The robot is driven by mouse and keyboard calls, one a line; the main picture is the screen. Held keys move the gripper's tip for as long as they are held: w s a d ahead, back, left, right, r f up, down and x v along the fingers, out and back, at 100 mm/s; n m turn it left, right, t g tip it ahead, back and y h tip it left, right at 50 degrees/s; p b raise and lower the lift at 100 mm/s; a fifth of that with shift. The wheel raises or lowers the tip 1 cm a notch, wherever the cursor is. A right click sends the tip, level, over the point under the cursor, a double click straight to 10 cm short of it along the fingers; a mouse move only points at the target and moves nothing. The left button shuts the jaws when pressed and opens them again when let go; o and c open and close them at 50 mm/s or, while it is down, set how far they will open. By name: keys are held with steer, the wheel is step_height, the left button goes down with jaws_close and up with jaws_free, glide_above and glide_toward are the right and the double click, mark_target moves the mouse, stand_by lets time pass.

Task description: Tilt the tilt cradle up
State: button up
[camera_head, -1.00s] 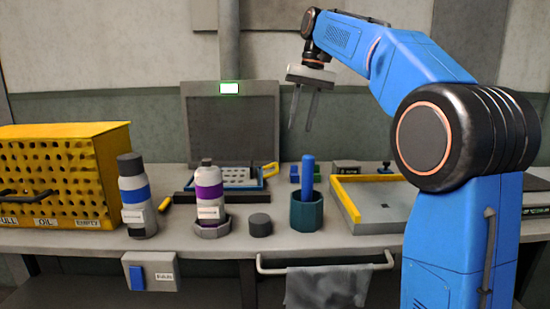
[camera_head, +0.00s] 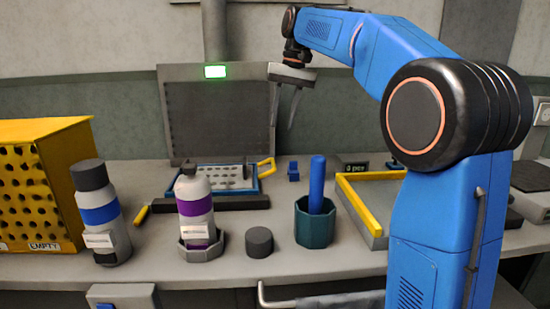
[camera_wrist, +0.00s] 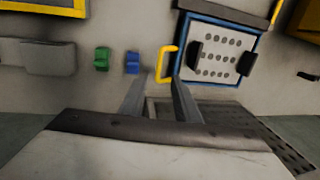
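The tilt cradle (camera_head: 262,186), a blue-framed tray holding a white perforated plate (camera_head: 215,178), lies low at the back of the bench. Its yellow handle (camera_head: 266,167) sticks out on the right side. In the wrist view the cradle (camera_wrist: 240,88) is at upper right, with dark clamps on the plate, and the handle (camera_wrist: 162,64) is just beyond the fingertips. My gripper (camera_head: 281,122) is open and empty, pointing down, well above the bench near the handle. The fingers also show apart in the wrist view (camera_wrist: 160,80).
A grey panel (camera_head: 218,120) with a green light stands behind the cradle. A dark bar (camera_head: 225,204) lies in front. Two bottles (camera_head: 100,215) (camera_head: 196,205), a black cylinder (camera_head: 259,242) and a teal cup (camera_head: 313,228) stand nearer. A blue block (camera_head: 293,171) sits right of the handle.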

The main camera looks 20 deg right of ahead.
mark_target(274, 164)
steer(key=f, duration=0.4)
steer(key=a+f, duration=0.1)
steer(key=f, duration=0.3)
steer(key=a+f, duration=0.1)
steer(key=f, duration=0.3)
steer(key=shift+w+a+f, duration=0.1)
steer(key=shift+w+f, duration=0.05)
steer(key=shift+w, duration=0.05)
jaws_close()
